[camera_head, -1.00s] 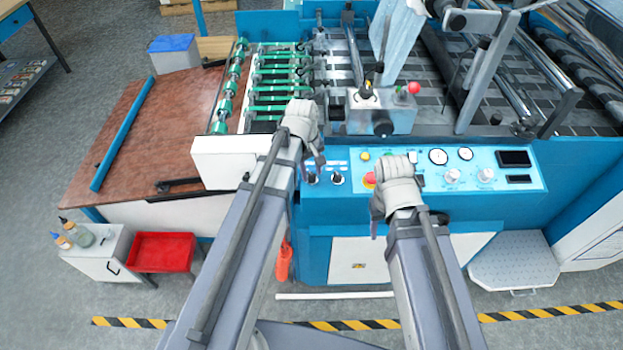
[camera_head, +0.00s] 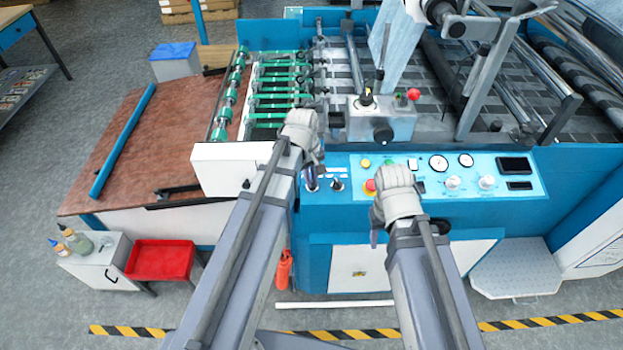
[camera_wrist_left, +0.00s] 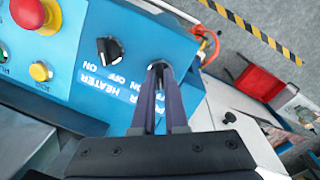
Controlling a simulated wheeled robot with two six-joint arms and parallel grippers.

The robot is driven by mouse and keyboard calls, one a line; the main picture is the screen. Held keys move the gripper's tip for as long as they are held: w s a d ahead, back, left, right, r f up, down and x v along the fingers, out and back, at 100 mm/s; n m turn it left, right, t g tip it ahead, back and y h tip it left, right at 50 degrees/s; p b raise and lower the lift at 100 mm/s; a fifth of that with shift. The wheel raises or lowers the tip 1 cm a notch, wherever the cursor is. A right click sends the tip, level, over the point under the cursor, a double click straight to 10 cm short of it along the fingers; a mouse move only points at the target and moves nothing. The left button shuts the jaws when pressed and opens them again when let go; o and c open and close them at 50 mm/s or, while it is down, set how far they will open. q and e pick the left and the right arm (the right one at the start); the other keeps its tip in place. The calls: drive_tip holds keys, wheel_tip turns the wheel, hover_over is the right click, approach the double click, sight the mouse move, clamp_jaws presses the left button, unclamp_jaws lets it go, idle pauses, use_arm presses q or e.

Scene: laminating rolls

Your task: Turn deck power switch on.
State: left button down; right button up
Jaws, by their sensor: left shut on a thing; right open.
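The blue control panel (camera_head: 450,177) faces me on the front of the machine. My left gripper (camera_head: 312,184) is at the panel's left end. In the left wrist view its dark fingers (camera_wrist_left: 160,100) are closed around a small knob (camera_wrist_left: 157,67), the power switch by its place; its printed label is partly hidden by the fingers. The black heater knob (camera_wrist_left: 110,50), labelled HEATER with ON and OFF, sits beside it, also visible in the head view (camera_head: 337,185). The power switch's exact angle is hidden. My right gripper (camera_head: 376,236) is open and empty in front of the panel.
A red emergency button (camera_wrist_left: 30,14) and a yellow button (camera_wrist_left: 40,71) sit beyond the heater knob. Gauges (camera_head: 438,162) are farther right. A red tray (camera_head: 160,261) and white cabinet (camera_head: 95,262) stand at lower left.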

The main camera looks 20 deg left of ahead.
idle(0.4)
use_arm(q)
drive_tip(key=m, duration=0.5)
drive_tip(key=shift+d+m+y, duration=0.1)
drive_tip(key=shift+m+y, duration=0.2)
drive_tip(key=shift+y, duration=0.1)
drive_tip(key=m+y, duration=0.1)
drive_tip(key=m, duration=0.4)
drive_tip(key=shift+f+m+g, duration=0.1)
drive_tip(key=shift+m+g, duration=0.2)
drive_tip(key=shift+m, duration=0.1)
drive_tip(key=shift+s+d, duration=0.1)
drive_tip(key=c, duration=1)
unclamp_jaws()
drive_tip(key=shift+o, duration=0.4)
drive_tip(key=shift+w, duration=0.2)
